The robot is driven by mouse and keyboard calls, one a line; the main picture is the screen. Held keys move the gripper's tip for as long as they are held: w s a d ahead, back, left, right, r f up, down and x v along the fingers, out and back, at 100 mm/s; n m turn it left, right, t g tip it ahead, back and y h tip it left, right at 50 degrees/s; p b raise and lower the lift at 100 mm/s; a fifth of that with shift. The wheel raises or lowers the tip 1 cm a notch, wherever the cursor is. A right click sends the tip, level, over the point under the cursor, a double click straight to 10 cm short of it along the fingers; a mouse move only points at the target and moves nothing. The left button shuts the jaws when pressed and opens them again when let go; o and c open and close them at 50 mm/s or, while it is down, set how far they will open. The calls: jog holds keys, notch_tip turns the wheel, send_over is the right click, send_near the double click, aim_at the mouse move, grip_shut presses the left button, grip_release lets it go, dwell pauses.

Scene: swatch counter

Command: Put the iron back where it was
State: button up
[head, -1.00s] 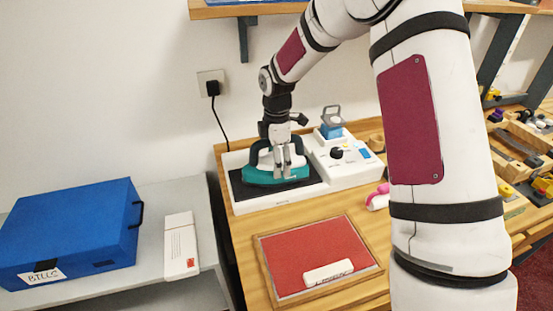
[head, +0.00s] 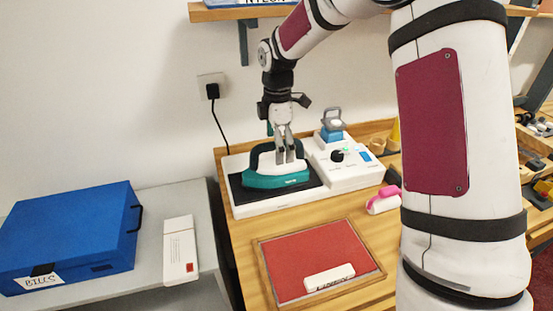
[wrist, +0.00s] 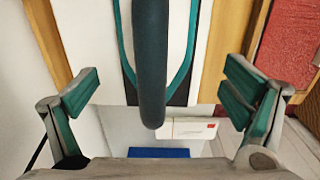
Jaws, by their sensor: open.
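The teal and white iron (head: 277,180) with a dark handle rests on the black pad of the white station (head: 250,206) on the wooden counter. My gripper (head: 285,157) is above the iron in the head view, fingers pointing down. In the wrist view my gripper (wrist: 160,100) is open, its teal-padded fingers wide apart on either side of the iron's dark handle (wrist: 151,60). Neither finger touches the handle there. The iron's underside is hidden.
A red mat in a wooden frame (head: 272,268) lies in front, with a white labelled bar (head: 329,277) on it. A blue-topped device (head: 333,135) and a knob panel stand right of the iron. A pink roller (head: 384,200) lies further right. A blue box (head: 70,238) sits on the left table.

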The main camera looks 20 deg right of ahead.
notch_tip(320, 180, up, 6)
jog(key=shift+f, duration=0.2)
jog(key=shift+s+r, duration=0.2)
jog(key=shift+r, duration=0.05)
jog(key=s+r+m+t+h, duration=0.1)
jog(key=s+r+m, duration=0.35)
jog(key=s, duration=0.35)
jog(key=s+r+m+t, duration=0.1)
jog(key=s+r+m, duration=0.4)
jog(key=s, duration=0.4)
jog(key=s+m+t, duration=0.2)
jog(key=s+m, duration=0.6)
jog(key=s, duration=0.7)
jog(key=shift+d+f+t+y, duration=0.15)
jog(key=shift+f+t+y, duration=0.15)
jog(key=shift+f+y, duration=0.1)
jog(key=shift+m, duration=0.25)
